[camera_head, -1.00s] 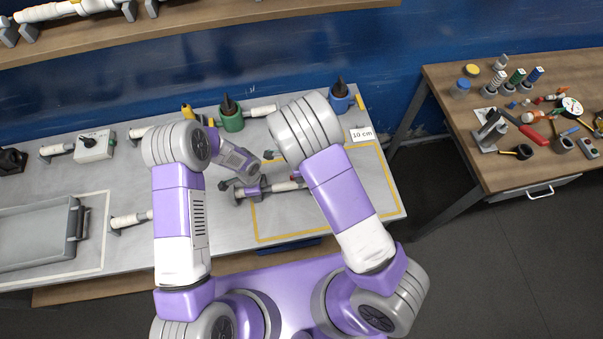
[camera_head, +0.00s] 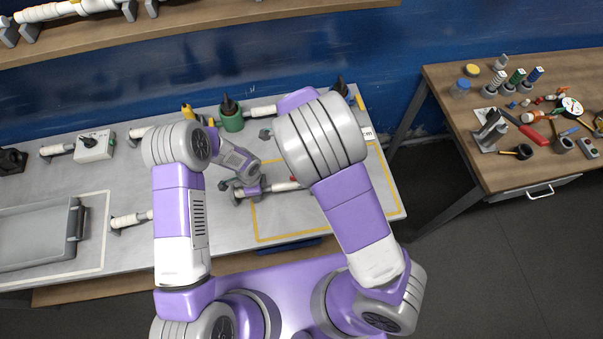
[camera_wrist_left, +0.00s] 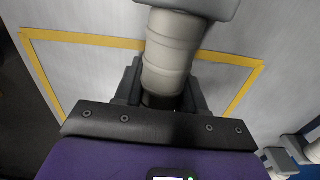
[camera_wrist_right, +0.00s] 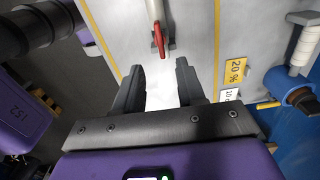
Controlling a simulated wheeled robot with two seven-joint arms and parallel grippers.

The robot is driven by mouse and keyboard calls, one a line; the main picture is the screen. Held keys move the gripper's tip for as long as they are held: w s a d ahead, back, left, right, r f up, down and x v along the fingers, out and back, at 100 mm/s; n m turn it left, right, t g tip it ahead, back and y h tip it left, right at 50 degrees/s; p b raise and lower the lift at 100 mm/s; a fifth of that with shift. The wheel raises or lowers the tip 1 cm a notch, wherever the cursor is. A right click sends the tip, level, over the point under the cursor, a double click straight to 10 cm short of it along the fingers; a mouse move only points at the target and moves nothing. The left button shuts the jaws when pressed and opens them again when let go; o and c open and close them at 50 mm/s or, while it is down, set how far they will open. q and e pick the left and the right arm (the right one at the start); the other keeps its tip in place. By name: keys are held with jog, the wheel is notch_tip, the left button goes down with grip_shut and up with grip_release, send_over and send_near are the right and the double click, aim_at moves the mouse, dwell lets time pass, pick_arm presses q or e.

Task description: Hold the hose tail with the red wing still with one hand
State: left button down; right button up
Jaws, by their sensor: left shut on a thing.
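The white hose tail (camera_head: 281,187) lies inside the yellow-taped area of the bench. Its red wing (camera_head: 293,180) is at the right end. My left gripper (camera_head: 250,188) is shut around a white ribbed tubular body (camera_wrist_left: 165,65), seen close in the left wrist view; it appears to be this hose tail. The red wing also shows in the right wrist view (camera_wrist_right: 158,38), just ahead of my right gripper (camera_wrist_right: 159,76). That gripper is open and empty, with bare bench between its fingers. In the head view my right arm hides it.
A green pot (camera_head: 232,120) with a dark cone stands at the back. A blue pot (camera_wrist_right: 290,85) and a yellow 20 % label (camera_wrist_right: 234,71) are beside the taped area. A grey tray (camera_head: 38,232) lies left. A side table (camera_head: 500,165) with tools stands right.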

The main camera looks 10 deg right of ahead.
jog(key=shift+r, duration=0.9)
pick_arm(q)
jog(key=c, duration=0.6)
grip_release()
notch_tip(320, 180, up, 12)
jog(key=shift+r, duration=0.1)
pick_arm(e)
jog(key=shift+f, duration=0.1)
